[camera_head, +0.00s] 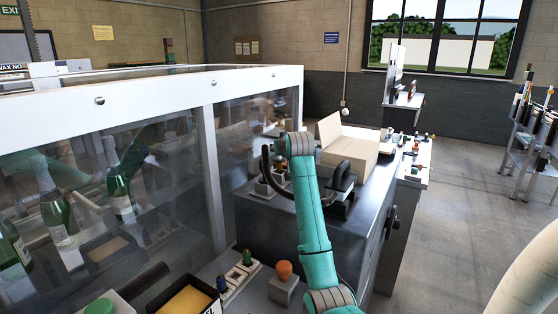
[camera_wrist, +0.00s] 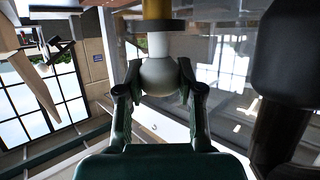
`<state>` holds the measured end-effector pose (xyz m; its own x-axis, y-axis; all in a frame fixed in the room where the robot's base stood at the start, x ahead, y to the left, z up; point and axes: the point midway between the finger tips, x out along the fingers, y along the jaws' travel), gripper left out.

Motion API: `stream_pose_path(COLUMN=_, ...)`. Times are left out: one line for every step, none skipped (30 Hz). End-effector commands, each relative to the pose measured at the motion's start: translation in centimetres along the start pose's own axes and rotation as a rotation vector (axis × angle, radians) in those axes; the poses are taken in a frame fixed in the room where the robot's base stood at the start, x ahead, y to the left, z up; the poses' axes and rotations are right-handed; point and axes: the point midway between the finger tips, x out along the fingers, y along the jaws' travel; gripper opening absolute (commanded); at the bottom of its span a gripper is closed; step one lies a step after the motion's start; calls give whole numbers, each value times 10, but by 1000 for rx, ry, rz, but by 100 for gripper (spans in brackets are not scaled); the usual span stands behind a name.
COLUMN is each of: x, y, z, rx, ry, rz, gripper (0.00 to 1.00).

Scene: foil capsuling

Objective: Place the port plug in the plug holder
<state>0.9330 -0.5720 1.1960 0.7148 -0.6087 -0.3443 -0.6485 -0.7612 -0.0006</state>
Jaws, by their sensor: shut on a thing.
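A pale block (camera_head: 238,276) with small green and blue pegs, possibly the plug holder, stands at the lower middle.
A glazed enclosure (camera_head: 212,150) with green bottles (camera_head: 118,190) fills the left. An orange knob (camera_head: 284,270) on a grey block and a yellow-filled tray (camera_head: 187,303) are near the front. An open carton (camera_head: 350,150) sits on the machine.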

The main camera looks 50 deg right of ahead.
Motion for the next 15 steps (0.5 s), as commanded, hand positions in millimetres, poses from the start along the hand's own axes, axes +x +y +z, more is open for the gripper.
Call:
stream_pose_path(x=1, y=0, z=2, rx=0, ry=1, rz=0, gripper=0)
stream_pose_path(x=1, y=0, z=4, rx=0, ry=1, rz=0, gripper=0)
stream_pose_path(x=2, y=0, z=7, rx=0, ry=1, rz=0, gripper=0)
stream_pose_path(x=3, y=0, z=10, rx=0, ry=0, rz=0, gripper=0)
stream_pose_path(x=4, y=0, z=13, rx=0, ry=0, rz=0, gripper=0)
stream_pose_path(x=6, y=0, z=18, rx=0, ry=-1, rz=0, gripper=0)
stream_pose_path(x=8, y=0, z=22, rx=0, ry=-1, rz=0, gripper=0)
stream_pose_path(x=9, y=0, z=26, rx=0, ry=-1, rz=0, gripper=0)
stream_pose_path(x=11, y=0, z=31, rx=0, ry=-1, rz=0, gripper=0)
stream_pose_path(x=12, y=0, z=34, rx=0, ry=-1, rz=0, gripper=0)
stream_pose_path(x=13, y=0, z=36, rx=0, ry=0, rz=0, gripper=0)
stream_pose_path(x=13, y=0, z=37, rx=0, ry=1, rz=0, gripper=0)
stream_pose_path(x=13, y=0, z=37, rx=0, ry=2, rz=0, gripper=0)
stream_pose_path(x=13, y=0, z=37, rx=0, ry=2, rz=0, gripper=0)
stream_pose_path(x=13, y=0, z=36, rx=0, ry=2, rz=0, gripper=0)
